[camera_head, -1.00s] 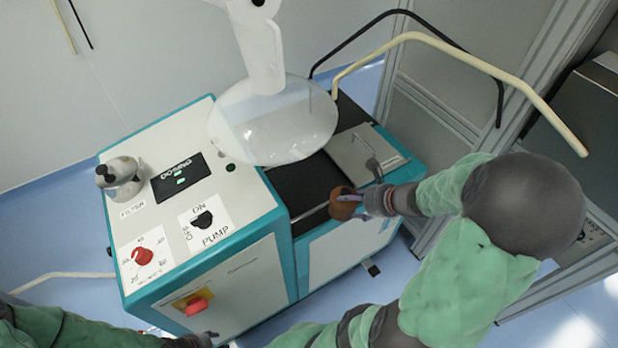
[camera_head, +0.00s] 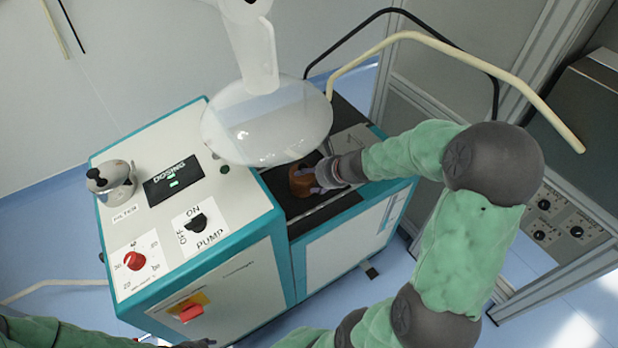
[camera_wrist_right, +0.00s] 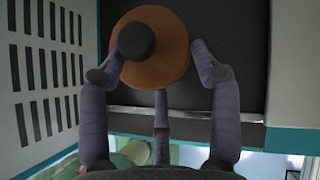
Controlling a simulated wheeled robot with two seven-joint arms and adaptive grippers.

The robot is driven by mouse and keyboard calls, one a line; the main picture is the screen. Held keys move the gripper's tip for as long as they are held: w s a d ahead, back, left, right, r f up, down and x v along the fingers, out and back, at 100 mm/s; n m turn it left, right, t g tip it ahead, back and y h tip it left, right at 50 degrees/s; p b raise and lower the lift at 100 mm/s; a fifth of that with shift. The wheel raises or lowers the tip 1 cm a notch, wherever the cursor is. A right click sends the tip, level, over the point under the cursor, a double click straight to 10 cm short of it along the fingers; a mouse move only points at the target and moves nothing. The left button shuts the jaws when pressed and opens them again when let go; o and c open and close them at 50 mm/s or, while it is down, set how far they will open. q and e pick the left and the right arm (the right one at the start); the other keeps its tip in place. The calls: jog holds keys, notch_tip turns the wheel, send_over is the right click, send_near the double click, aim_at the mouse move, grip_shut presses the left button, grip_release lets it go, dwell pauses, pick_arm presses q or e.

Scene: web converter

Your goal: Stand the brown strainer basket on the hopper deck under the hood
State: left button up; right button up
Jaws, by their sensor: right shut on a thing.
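The brown strainer basket (camera_head: 301,181) is at the front of the black hopper deck (camera_head: 318,214), close to the clear hood's lower right edge. My right gripper (camera_head: 316,176) is shut on it from the right. In the right wrist view the basket (camera_wrist_right: 172,72) shows as a brown disc with a black knob, between the purple fingers of the gripper (camera_wrist_right: 160,66). Whether its base touches the deck cannot be told. The clear hood (camera_head: 262,128) hangs over the deck's back part. My left gripper (camera_head: 197,343) barely shows at the bottom edge, its fingers unclear.
The white control cabinet (camera_head: 160,235) with knobs and a filter cup (camera_head: 116,180) stands left of the deck. A cream bent pipe (camera_head: 470,72) and a black one arch behind. A grey metal plate (camera_head: 350,138) lies right of the hood, partly behind my right arm.

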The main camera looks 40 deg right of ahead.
jog(key=shift+b+x, duration=0.65)
jog(key=shift+x, duration=0.4)
jog(key=shift+f, duration=0.1)
jog(key=shift+s, duration=0.1)
jog(key=o, duration=1.4)
